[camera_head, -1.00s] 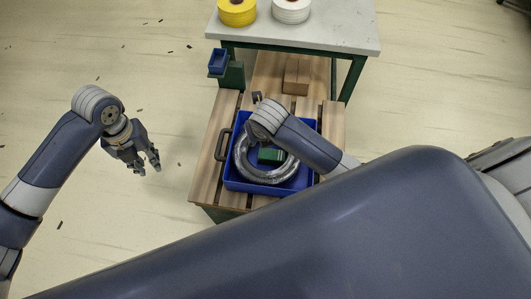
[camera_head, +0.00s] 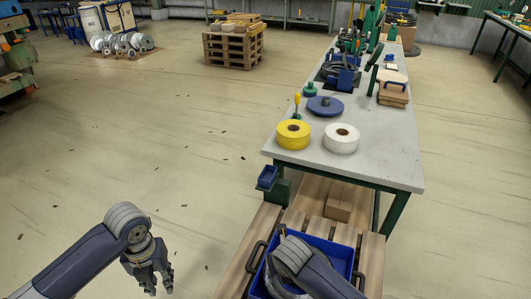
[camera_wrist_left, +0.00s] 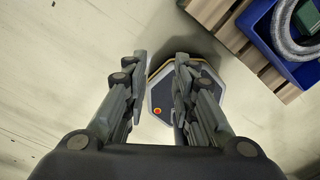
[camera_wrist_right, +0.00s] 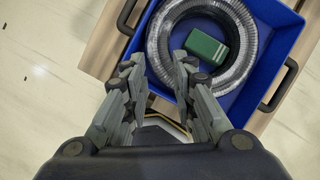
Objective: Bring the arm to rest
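My left gripper (camera_head: 150,278) hangs open and empty over bare floor, left of the low wooden bench; its spread fingers (camera_wrist_left: 160,75) also show in the left wrist view. My right arm reaches over the blue tray (camera_head: 342,258), and its gripper is hidden under the arm in the head view. In the right wrist view the right gripper (camera_wrist_right: 155,78) is open, with nothing between its fingers. A grey hose coil (camera_wrist_right: 165,50) lies in the tray around a green block (camera_wrist_right: 207,47). The coil's edge also shows in the left wrist view (camera_wrist_left: 283,30).
The tray stands on a slatted bench (camera_head: 240,270) against a grey-topped table (camera_head: 385,165). A yellow roll (camera_head: 293,135) and a white roll (camera_head: 341,139) stand near the table's front edge. A small blue bin (camera_head: 267,177) is at its left corner.

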